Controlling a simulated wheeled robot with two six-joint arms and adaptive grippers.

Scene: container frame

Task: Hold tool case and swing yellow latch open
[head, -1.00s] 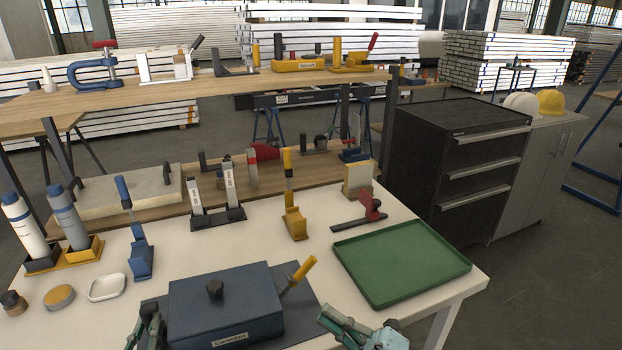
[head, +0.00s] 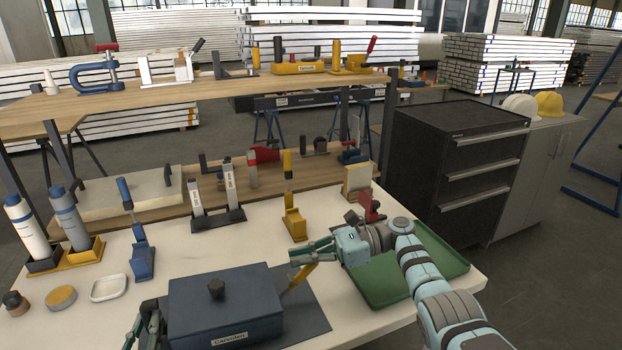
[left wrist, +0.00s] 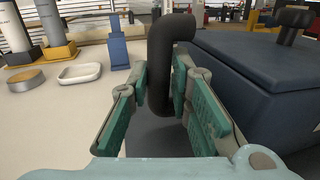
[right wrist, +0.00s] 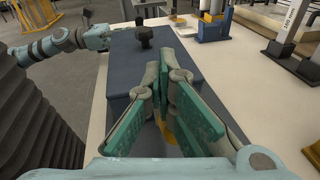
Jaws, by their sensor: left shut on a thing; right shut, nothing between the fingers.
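The tool case is a dark blue box (head: 222,306) with a black knob on its lid, at the front of the white table. The yellow latch (head: 298,281) stands at its right side, leaning to the upper right and partly hidden by my right gripper. My left gripper (head: 150,322) is shut on a black upright handle (left wrist: 164,70) at the case's left side, clear in the left wrist view. My right gripper (head: 295,258) is shut and empty just above the latch. In the right wrist view a bit of the yellow latch (right wrist: 168,132) shows beneath the fingers; contact cannot be told.
A green tray (head: 380,283) lies to the right, under my right arm. Behind the case stand a yellow upright lever (head: 295,222), a blue one (head: 142,258) and a grey-black stand (head: 220,215). Bottles, a round tin and a white dish (head: 109,288) are at the left.

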